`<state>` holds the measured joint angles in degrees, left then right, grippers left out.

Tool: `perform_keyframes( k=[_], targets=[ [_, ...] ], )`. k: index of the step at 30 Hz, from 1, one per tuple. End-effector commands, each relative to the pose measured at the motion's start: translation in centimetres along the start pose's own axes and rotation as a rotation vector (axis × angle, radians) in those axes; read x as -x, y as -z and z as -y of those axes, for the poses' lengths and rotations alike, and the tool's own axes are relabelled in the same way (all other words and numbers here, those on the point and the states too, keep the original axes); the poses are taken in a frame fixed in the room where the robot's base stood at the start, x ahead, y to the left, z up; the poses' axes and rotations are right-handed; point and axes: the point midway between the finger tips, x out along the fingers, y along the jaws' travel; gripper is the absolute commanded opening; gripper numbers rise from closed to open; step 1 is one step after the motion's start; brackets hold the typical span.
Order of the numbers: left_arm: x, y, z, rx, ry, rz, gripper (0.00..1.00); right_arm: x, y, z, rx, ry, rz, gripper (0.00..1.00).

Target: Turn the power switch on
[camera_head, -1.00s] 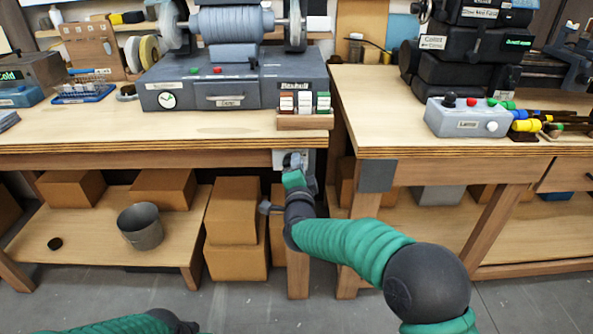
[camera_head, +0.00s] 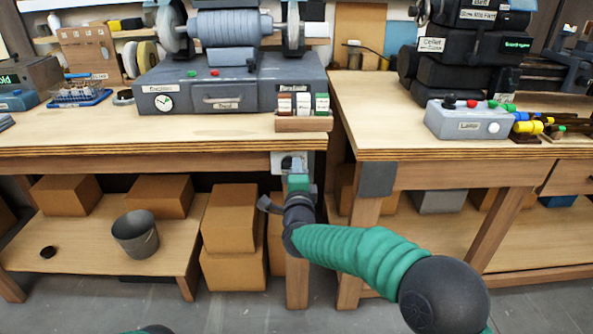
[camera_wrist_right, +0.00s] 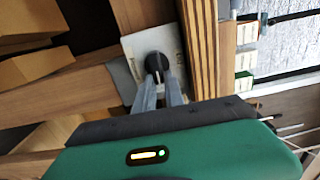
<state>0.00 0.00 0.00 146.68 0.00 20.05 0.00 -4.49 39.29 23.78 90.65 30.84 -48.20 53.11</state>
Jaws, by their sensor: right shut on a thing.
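The power switch is a dark round knob (camera_wrist_right: 153,62) on a pale plate (camera_wrist_right: 133,45), fixed below the front edge of the left workbench. The plate (camera_head: 277,162) also shows in the head view, partly hidden behind my right gripper (camera_head: 293,163). In the right wrist view my right gripper (camera_wrist_right: 158,75) has its two grey fingers closed around the knob's sides. Its contact with the knob is partly hidden in the head view. Of my left arm only a piece shows at the bottom edge, and its gripper is out of view.
The left workbench (camera_head: 120,132) carries a grey machine (camera_head: 225,85) and a rack of coloured blocks (camera_head: 303,123). A control box (camera_head: 468,128) stands on the right workbench (camera_head: 390,120). Cardboard boxes (camera_head: 230,215) and a metal bucket (camera_head: 137,235) are below.

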Motion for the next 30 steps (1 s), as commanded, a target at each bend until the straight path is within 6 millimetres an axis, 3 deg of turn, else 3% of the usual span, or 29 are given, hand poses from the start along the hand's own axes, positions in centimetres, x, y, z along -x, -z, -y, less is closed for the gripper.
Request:
perform_keyframes(
  k=[4,5,9,26,30],
  targets=[
    [-0.02,0.0,0.0,0.0,0.0,0.0,0.36,0.01,0.03,-0.33,-0.001,-0.006,0.0,0.0],
    [-0.02,0.0,0.0,0.0,0.0,0.0,0.36,0.01,0.03,-0.33,-0.001,-0.006,0.0,0.17],
    [-0.02,0.0,0.0,0.0,0.0,0.0,0.36,0.01,0.04,-0.24,0.0,-0.004,0.0,0.35],
    [0.04,0.01,0.0,0.0,0.0,0.0,0.36,-0.02,0.16,0.46,-0.001,0.009,-0.004,0.35],
    [0.35,0.08,0.0,0.0,0.0,0.0,0.36,0.86,0.1,0.56,0.0,0.007,-0.003,0.35]
  ],
)
